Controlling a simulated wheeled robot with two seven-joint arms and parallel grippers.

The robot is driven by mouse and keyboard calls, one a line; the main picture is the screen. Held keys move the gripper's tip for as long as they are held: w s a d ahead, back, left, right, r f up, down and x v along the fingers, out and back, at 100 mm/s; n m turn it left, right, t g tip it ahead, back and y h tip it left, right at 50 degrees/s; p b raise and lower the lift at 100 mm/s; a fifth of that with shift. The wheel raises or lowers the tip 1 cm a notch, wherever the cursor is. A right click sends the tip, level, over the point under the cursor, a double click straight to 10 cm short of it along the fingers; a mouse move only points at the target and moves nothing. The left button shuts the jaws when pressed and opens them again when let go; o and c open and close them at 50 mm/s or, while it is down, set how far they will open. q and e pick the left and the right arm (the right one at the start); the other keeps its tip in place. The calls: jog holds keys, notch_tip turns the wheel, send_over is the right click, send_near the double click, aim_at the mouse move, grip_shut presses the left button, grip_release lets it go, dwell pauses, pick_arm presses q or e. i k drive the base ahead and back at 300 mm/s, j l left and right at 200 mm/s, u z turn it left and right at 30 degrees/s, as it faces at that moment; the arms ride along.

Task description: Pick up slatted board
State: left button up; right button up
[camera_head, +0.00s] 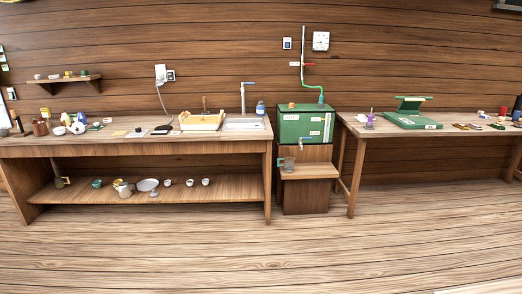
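A pale yellow wooden rack or board (201,122) lies on the left workbench, just left of the sink. It looks like the slatted board, but its slats are too small to make out clearly. Something thin and dark stands up behind it. Neither of my grippers is in view, and nothing is seen touching the board.
The left workbench (60,150) holds bowls and jars at its left, a sink (243,124) at its right, and dishes on its lower shelf. A green tank (305,123) stands between it and the right table (385,130). The wooden floor in front is clear.

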aim_at(195, 120)
jog(key=i, duration=1.9)
